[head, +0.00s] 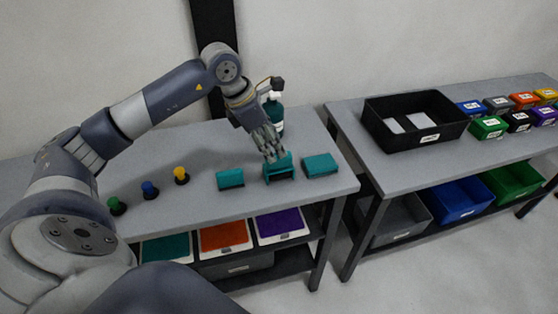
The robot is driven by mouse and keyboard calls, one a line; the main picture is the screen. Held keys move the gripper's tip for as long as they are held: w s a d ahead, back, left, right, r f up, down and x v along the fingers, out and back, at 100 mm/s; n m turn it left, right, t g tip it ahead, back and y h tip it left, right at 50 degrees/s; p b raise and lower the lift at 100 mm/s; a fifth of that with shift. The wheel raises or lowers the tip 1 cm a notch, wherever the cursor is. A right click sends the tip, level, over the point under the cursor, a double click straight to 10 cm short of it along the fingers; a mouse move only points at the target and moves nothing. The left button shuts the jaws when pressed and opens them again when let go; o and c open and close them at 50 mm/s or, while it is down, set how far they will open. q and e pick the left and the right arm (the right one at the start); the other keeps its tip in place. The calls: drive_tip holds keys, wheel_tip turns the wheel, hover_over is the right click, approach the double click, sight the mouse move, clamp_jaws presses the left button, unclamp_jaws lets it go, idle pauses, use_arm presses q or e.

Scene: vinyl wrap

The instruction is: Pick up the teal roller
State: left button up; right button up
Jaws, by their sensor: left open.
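My left gripper (273,154) reaches down from the left over the near table. It is open, with its fingertips right at the middle teal item (281,176), and partly covers it. I cannot tell whether they touch. Two more teal items, a left one (230,179) and a flat right one (320,165), lie on either side of it. They are too small to tell which is the roller. My right gripper is not in view.
A dark teal bottle (275,113) stands close behind my left gripper. Green (117,206), blue (150,190) and yellow (181,176) knobbed items stand at the left. A black bin (378,133) and several coloured boxes sit on the right table (345,118). Coloured sheets lie on the shelf below.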

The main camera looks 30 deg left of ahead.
sight(279, 166)
use_arm(q)
drive_tip(key=shift+w+d+f, duration=0.1)
drive_tip(key=shift+f, duration=0.2)
drive_tip(key=p+x, duration=0.2)
drive_tip(key=x, duration=0.2)
drive_tip(key=shift+f, duration=0.4)
clamp_jaws()
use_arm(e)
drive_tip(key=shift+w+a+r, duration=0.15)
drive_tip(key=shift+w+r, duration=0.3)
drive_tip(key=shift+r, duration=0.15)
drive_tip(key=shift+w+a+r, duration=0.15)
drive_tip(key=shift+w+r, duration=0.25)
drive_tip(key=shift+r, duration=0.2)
